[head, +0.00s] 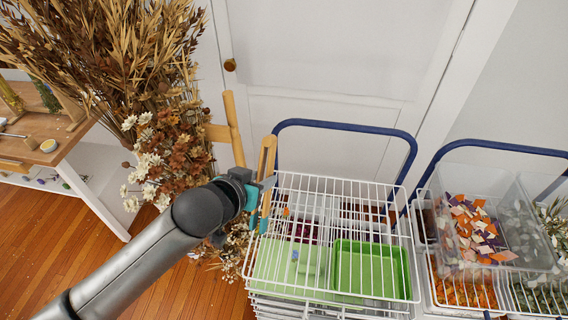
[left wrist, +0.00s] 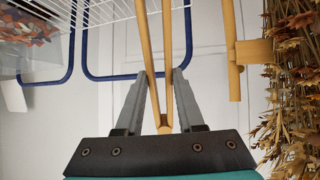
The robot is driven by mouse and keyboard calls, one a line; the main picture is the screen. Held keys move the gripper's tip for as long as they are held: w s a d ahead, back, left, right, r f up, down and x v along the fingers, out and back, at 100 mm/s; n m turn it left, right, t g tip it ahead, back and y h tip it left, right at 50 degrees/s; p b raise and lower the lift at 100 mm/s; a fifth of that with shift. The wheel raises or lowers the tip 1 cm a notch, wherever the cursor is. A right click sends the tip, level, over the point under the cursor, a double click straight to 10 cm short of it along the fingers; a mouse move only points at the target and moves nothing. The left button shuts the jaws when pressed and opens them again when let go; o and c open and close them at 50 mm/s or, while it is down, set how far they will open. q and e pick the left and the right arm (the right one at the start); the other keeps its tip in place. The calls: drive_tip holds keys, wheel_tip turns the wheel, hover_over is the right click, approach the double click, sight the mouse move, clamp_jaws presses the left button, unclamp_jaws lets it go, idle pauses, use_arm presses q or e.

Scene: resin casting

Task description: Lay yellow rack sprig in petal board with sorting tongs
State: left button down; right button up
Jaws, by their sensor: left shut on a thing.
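My left gripper (head: 266,187) is shut on the wooden sorting tongs (head: 267,155), held upright beside the left edge of the wire rack. The tongs (left wrist: 153,50) also show in the left wrist view between both fingers (left wrist: 159,85). Their joined end is near my palm, and their far ends run out of the top of that view. A yellow sprig (head: 10,97) leans at the wooden rack on the table at the far left, cut by the picture edge. A darker sprig (head: 45,95) is beside it. I cannot make out a petal board. My right gripper is not in view.
A wire basket cart (head: 345,187) with a blue handle holds green trays (head: 371,268). A second cart at right carries a clear bin of petals (head: 474,228). Tall dried flowers (head: 125,50) and a wooden post (head: 233,128) stand left of my gripper. Wooden floor (head: 130,265) is open at lower left.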

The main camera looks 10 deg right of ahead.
use_arm(q)
drive_tip(key=a+r+n+t+y+b, duration=0.1)
drive_tip(key=a+r+n+y+b, duration=0.2)
drive_tip(key=a+b, duration=0.5)
drive_tip(key=w+a+r+n+y+b, duration=0.1)
drive_tip(key=a+r+n+y+b, duration=0.2)
drive_tip(key=a+b, duration=0.6)
drive_tip(key=shift+w+r+n+t, duration=0.15)
drive_tip(key=shift+r+n+t, duration=0.2)
drive_tip(key=shift+r, duration=0.35)
drive_tip(key=shift+d, duration=0.15)
